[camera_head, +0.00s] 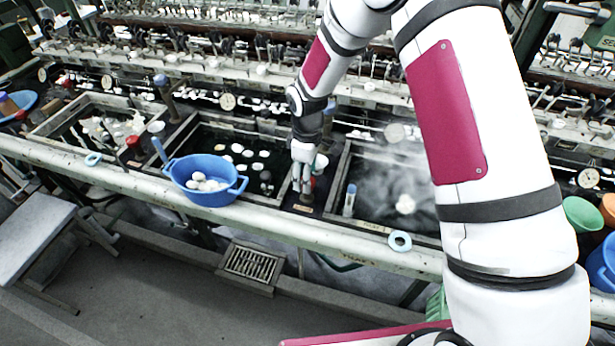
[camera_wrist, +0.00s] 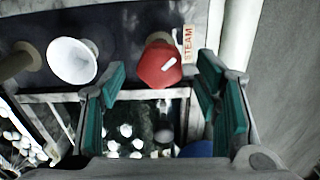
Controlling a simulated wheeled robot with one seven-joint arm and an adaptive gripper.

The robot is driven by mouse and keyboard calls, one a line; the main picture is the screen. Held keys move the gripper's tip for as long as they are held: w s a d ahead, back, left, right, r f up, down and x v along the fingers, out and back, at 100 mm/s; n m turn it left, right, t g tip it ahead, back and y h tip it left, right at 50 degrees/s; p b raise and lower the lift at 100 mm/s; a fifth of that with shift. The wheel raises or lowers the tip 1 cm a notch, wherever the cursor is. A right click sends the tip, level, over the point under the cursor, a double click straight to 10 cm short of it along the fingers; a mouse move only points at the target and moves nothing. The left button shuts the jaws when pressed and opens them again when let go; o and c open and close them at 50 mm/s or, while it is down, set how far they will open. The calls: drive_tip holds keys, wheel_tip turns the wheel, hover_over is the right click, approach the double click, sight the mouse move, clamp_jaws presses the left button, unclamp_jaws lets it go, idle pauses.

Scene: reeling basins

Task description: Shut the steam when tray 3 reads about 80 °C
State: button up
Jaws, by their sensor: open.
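My gripper (camera_head: 304,180) reaches down between the middle tray (camera_head: 207,127) and the steaming right tray (camera_head: 347,163). In the wrist view my gripper (camera_wrist: 161,70) is open, teal pads apart. A red valve knob (camera_wrist: 158,68) with a white mark lies between and beyond the pads; I see no contact. A tag reading STEAM (camera_wrist: 188,44) hangs beside it. A white funnel-shaped handle (camera_wrist: 72,60) is to its left. White steam hangs over the right tray, with a pale round thing (camera_head: 405,204) in it. Round dials (camera_head: 228,101) stand behind the trays, too small to read.
A blue basin (camera_head: 206,183) with pale cocoons sits on the front rail, left of my gripper. Pale blue rings (camera_head: 400,241) lie on the rail. A blue-capped tube (camera_head: 350,200) stands at the right tray's left edge. Reeling machinery fills the back.

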drive_tip(key=shift+f, duration=0.65)
drive_tip(key=c, duration=1.1)
drive_tip(key=shift+c, duration=0.2)
drive_tip(key=shift+m, duration=0.4)
drive_tip(key=m, duration=0.3)
drive_tip(key=shift+m+b, duration=0.3)
drive_tip(key=shift+b, duration=0.05)
drive_tip(key=shift+m, duration=2)
